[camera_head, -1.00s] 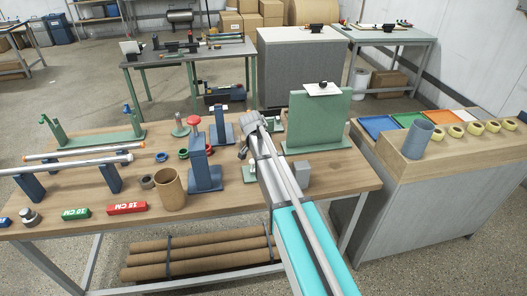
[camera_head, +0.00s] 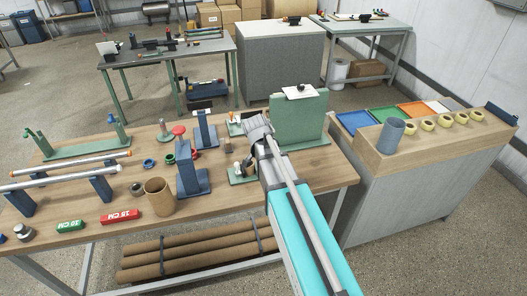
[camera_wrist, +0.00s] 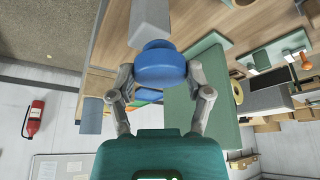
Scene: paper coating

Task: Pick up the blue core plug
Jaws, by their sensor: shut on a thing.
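The blue core plug (camera_wrist: 161,67) sits between the two fingers of my gripper (camera_wrist: 160,78) in the wrist view, with a finger against each side. It is a blue, rounded piece with a wider rim. In the head view my gripper (camera_head: 257,130) is over the right part of the wooden table, just left of the green upright board. The plug in its grip cannot be made out there. A pale grey block (camera_wrist: 150,22) shows just beyond the plug in the wrist view; I cannot tell whether they touch.
The green board (camera_head: 300,118) stands close right of my gripper. A blue stand (camera_head: 190,165) and a brown cardboard tube (camera_head: 158,198) are to the left. A small blue ring (camera_head: 149,163) lies on the table (camera_head: 235,205). A side counter (camera_head: 420,150) with trays stands right.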

